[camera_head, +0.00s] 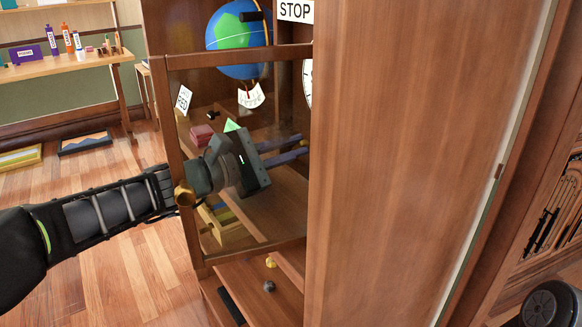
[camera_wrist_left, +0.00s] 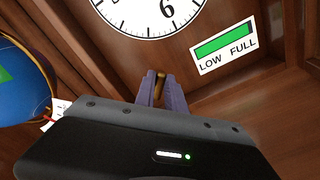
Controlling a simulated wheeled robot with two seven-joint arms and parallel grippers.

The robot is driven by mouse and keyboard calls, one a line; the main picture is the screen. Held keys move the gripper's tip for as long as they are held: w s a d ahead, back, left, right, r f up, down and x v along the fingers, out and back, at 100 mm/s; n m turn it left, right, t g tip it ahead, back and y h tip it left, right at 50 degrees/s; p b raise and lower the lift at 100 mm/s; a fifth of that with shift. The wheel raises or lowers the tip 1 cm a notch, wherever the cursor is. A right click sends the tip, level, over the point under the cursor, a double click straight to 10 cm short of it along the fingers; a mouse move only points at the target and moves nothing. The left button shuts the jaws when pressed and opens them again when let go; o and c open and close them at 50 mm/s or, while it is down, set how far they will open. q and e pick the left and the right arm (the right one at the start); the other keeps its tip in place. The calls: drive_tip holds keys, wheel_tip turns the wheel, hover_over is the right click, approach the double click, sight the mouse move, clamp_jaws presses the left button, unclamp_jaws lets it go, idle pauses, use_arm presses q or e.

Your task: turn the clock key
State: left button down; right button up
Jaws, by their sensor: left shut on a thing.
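The clock face (camera_wrist_left: 150,14), white with black numerals, shows in part at the top of the left wrist view. Only a sliver of it (camera_head: 308,82) shows beside the brown wooden panel in the head view. My left gripper (camera_head: 302,146) reaches into the wooden case, and its purple fingers (camera_wrist_left: 160,92) are shut on a small brownish piece, apparently the clock key (camera_wrist_left: 160,80), below the dial. Most of the key is hidden between the fingers. A LOW–FULL gauge (camera_wrist_left: 225,46) at the right shows a long green bar. My right gripper is not in view.
The case's wooden frame (camera_head: 176,120) stands close around my left arm, and a large brown panel (camera_head: 400,160) stands to its right. Small objects, such as a red block (camera_head: 201,135), lie near the arm.

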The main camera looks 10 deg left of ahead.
use_arm(q)
drive_tip(key=m+b, duration=0.2)
drive_tip(key=b, duration=0.1)
drive_tip(key=f+m+b, duration=0.1)
drive_tip(key=m+b, duration=0.2)
drive_tip(key=b, duration=0.1)
drive_tip(key=shift+s+d, duration=0.1)
drive_tip(key=shift+d, duration=0.05)
drive_tip(key=shift+r+m+b, duration=0.1)
drive_tip(key=shift+m+b, duration=1)
drive_tip(key=shift+m, duration=0.1)
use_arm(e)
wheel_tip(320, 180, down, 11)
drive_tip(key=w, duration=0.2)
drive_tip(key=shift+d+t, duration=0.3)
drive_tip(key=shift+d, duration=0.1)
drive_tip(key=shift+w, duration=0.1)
use_arm(q)
drive_tip(key=c, duration=1.4)
unclamp_jaws()
drive_tip(key=shift+s+r, duration=0.1)
drive_tip(key=p+v, duration=0.1)
drive_tip(key=v, duration=0.6)
drive_tip(key=shift+s+a, duration=0.25)
drive_tip(key=shift+a, duration=0.1)
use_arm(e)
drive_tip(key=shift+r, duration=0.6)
